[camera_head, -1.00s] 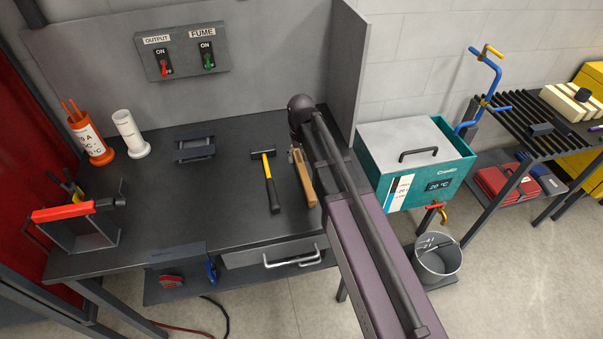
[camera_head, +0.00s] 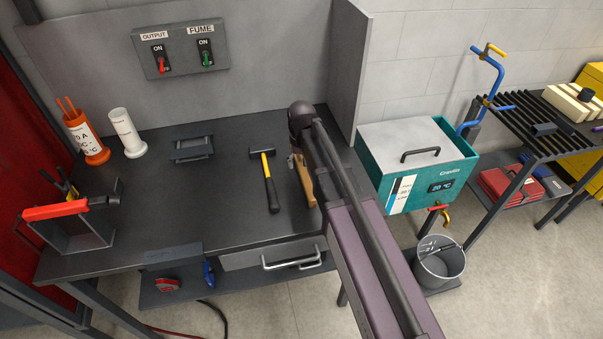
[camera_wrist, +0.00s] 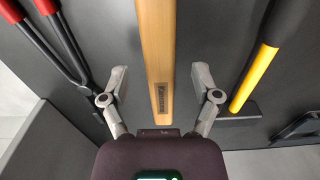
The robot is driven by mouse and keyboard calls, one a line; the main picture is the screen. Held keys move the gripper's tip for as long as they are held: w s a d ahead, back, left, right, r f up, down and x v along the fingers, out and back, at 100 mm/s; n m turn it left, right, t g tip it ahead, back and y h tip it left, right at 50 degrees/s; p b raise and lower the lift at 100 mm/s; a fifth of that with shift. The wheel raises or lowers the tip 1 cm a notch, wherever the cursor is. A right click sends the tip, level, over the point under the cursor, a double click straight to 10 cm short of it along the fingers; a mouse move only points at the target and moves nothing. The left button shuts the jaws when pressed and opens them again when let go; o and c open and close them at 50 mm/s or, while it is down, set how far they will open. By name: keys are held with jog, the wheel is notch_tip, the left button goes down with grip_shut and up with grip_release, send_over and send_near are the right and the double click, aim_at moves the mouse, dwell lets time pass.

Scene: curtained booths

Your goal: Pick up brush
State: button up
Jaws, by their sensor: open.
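The brush, a long flat wooden piece with a dark printed label, lies on the dark bench. Its wood (camera_head: 304,184) shows beside my arm in the head view, partly covered by it. In the wrist view the brush (camera_wrist: 156,40) runs up the middle and out of the top edge; no bristles show. My gripper (camera_wrist: 159,76) is open, one finger on each side of the wood, with a gap on both sides. In the head view my arm hides most of the gripper.
A hammer with a yellow and black handle (camera_head: 268,182) lies left of the brush. A red-handled tool (camera_wrist: 58,45) lies on the brush's other side in the wrist view. A grey panel (camera_head: 347,65) stands behind, by a teal bath (camera_head: 445,175).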

jog(key=shift+f+b, duration=0.75)
jog(key=shift+f, duration=0.3)
grip_shut()
